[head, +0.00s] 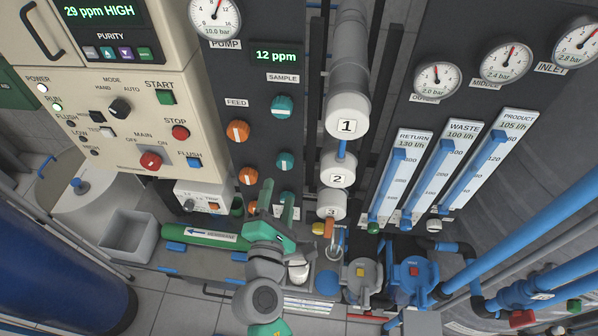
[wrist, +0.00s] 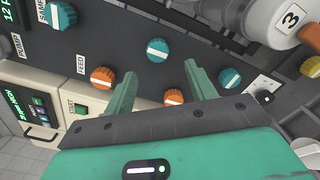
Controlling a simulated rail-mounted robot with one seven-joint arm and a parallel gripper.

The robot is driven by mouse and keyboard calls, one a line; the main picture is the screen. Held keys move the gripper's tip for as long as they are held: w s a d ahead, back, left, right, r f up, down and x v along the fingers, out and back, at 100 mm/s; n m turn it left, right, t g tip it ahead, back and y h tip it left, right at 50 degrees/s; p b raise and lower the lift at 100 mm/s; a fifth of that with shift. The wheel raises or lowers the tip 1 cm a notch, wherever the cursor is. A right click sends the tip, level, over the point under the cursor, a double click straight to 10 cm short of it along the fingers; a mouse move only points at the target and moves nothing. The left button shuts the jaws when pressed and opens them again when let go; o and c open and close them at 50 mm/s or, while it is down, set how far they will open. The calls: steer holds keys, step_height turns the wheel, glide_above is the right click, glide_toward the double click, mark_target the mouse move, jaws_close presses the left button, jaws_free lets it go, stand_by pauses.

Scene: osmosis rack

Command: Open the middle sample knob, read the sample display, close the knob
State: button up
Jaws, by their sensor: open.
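The middle sample knob is teal with a white mark. It sits in the sample column in the head view (head: 284,161) and ahead of my fingers in the wrist view (wrist: 157,50), where its mark lies roughly sideways. The upper teal knob (wrist: 59,15) has its mark closer to upright there, and the lower teal knob (wrist: 229,78) is beyond my right finger. The sample display (head: 276,56) reads 12 ppm in green. My gripper (wrist: 160,72) is open and empty, fingers pointing toward the panel below the middle knob and apart from it.
Orange feed knobs (head: 238,131) stand left of the sample column, one (wrist: 173,97) partly behind my gripper's edge. White numbered housings (head: 347,115) jut out to the right. The cream control box (head: 130,110) is at left. A green membrane tube (head: 195,236) lies below.

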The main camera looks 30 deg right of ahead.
mark_target(284, 166)
steer(key=x, duration=0.8)
steer(key=shift+a+r, duration=0.1)
steer(key=shift+r, duration=0.05)
steer(key=shift+c, duration=0.5)
steer(key=c, duration=0.9)
